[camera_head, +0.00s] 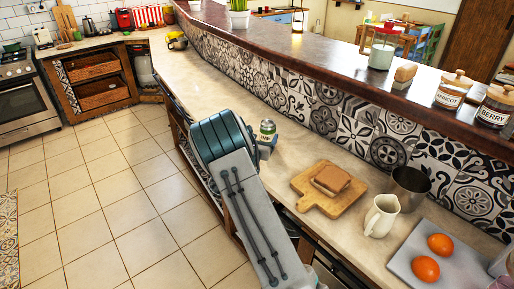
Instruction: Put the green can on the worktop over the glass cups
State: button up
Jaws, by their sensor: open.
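A green can (267,131) with a pale label shows upright at the worktop (232,97), just right of my arm's large teal joint. My gripper (266,147) is mostly hidden behind my arm; a small grey-blue part of it shows right at the can's lower side. It is open. I cannot tell whether its fingers are around the can or only beside it, and the can's base is hidden. I can make out no glass cups; my arm covers part of the counter's front and the shelving below.
Right of the can are a wooden board (318,205) with a brown block, a cream jug (381,215), a metal pot (409,187) and a grey tray (405,258) with two oranges. The tiled wall and raised ledge (335,72) run behind. The worktop further left is mostly clear.

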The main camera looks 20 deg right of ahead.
jog(key=v, duration=0.6)
jog(key=s+d+r+m+g, duration=0.3)
jog(key=s+m+g, duration=0.1)
jog(key=s+m, duration=0.25)
jog(key=s+d+r+m+g, duration=0.2)
jog(key=s+m+g, duration=0.25)
jog(key=s, duration=0.35)
jog(key=s+d+r+m+g, duration=0.3)
jog(key=s+m+g, duration=0.1)
jog(key=s+m, duration=0.35)
jog(key=s+a+r+m+y, duration=0.1)
jog(key=s+a+m+y, duration=0.9)
jog(key=s+a, duration=0.6)
jog(key=shift+s+a+r+t+y+b, duration=0.3)
jog(key=shift+s+t+b, duration=0.15)
jog(key=shift+s, duration=0.35)
